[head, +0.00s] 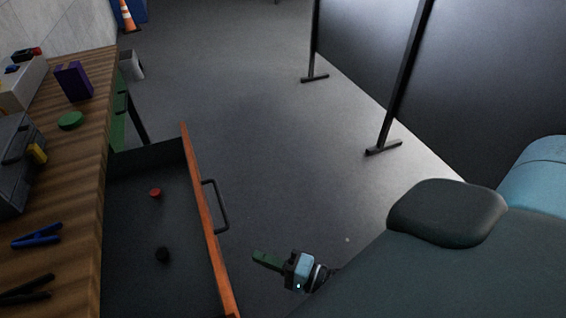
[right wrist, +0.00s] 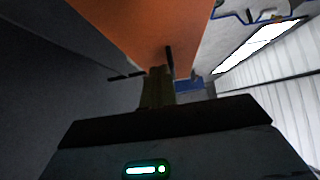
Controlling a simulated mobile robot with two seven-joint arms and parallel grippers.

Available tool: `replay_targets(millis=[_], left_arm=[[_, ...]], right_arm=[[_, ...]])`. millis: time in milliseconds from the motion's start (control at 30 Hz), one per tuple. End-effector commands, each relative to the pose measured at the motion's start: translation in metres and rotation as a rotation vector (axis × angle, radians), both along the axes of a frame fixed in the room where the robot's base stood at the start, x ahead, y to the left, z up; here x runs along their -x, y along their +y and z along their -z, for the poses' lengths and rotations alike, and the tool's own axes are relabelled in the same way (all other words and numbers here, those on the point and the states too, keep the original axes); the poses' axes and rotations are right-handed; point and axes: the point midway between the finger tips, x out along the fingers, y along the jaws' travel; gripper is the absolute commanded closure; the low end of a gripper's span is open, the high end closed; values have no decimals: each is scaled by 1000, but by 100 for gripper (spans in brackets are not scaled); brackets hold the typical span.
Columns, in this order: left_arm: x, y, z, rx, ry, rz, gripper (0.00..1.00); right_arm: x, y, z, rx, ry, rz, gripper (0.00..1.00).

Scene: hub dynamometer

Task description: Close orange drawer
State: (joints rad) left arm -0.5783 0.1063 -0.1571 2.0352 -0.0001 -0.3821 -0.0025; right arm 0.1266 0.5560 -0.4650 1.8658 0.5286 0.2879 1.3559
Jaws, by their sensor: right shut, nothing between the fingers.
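The orange drawer (head: 207,232) stands pulled out from the wooden workbench at the left of the head view. A dark bar handle (head: 216,206) is on its front. A red round piece (head: 155,193) and a black round piece (head: 163,255) lie inside. In the right wrist view the orange front (right wrist: 140,30) fills the upper middle, with the dark handle (right wrist: 169,62) beyond my fingers. My right gripper (head: 256,257) is shut and empty, to the right of the drawer front and apart from it in the head view. My left gripper is not in view.
The wooden bench top (head: 88,150) holds a purple box (head: 74,81), a green disc (head: 71,120), blue clamp-like tool (head: 36,236) and a grey case. A green drawer (head: 118,105) is farther along. Grey floor (head: 240,90) lies open between bench and dark panels (head: 480,90).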

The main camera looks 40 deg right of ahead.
Motion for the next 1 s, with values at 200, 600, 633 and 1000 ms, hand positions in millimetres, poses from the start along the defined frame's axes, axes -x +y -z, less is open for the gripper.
replay_targets(millis=[200,600,633,1000], left_arm=[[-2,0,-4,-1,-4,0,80],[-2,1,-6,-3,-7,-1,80],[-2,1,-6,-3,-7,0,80],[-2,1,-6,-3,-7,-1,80]], right_arm=[[-26,25,-1,-4,0,1,100],[-33,51,0,1,0,0,100],[-33,51,0,1,0,0,100],[-33,50,0,1,0,0,100]])
